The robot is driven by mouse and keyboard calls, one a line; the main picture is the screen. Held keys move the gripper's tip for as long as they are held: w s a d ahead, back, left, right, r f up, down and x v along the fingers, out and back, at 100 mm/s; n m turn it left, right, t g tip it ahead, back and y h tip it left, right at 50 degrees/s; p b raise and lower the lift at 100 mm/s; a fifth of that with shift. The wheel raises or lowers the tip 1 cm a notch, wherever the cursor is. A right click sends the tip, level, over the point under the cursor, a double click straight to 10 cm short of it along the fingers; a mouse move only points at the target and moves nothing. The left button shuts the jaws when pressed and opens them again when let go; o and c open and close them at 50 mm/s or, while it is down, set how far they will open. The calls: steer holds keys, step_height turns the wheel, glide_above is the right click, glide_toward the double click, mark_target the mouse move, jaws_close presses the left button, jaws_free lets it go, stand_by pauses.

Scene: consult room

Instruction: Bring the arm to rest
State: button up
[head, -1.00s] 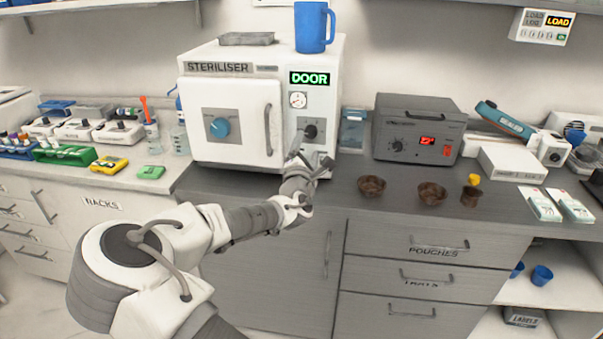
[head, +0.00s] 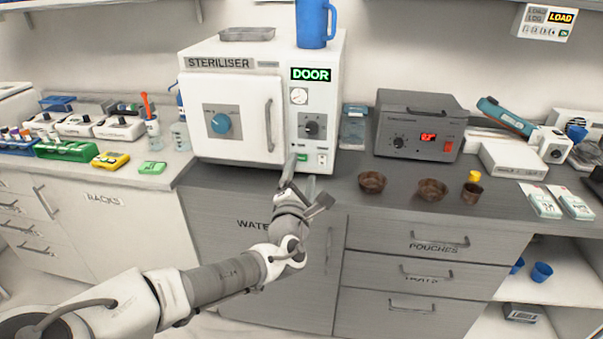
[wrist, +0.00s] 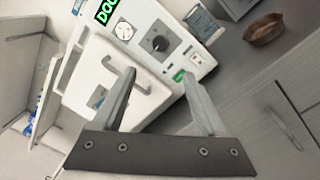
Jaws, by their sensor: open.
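My gripper (head: 300,183) is in front of the counter edge, below the right side of the white steriliser (head: 240,100). Its two fingers stand apart with nothing between them. In the wrist view my gripper (wrist: 158,98) is open, pointing towards the steriliser's control panel (wrist: 150,42). The panel has a dark knob (head: 312,126), a gauge and a lit green DOOR display (head: 312,74). My gripper is apart from the panel and touches nothing that I can see.
A blue mug (head: 314,25) and a grey tray (head: 247,34) sit on the steriliser. Brown bowls (head: 372,182) stand on the counter (head: 335,190) to the right, near a grey device (head: 418,125). Cupboard and drawer fronts (head: 415,243) lie below.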

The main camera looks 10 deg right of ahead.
steer(key=s+d+f+m+g, duration=0.4)
steer(key=d+f+m+g, duration=0.35)
steer(key=f, duration=0.25)
steer(key=s+a+f+m+g+y+p, duration=0.2)
steer(key=s+f+m+g, duration=0.1)
steer(key=s+m, duration=0.25)
steer(key=s+r+m+g+y+p, duration=0.1)
steer(key=s+r+m, duration=0.7)
steer(key=s+r, duration=1.2)
step_height(320, 180, up, 3)
steer(key=shift+a+r+m+g+y+p, duration=0.1)
steer(key=shift+a+m+g+y+p, duration=0.35)
steer(key=shift+y, duration=0.65)
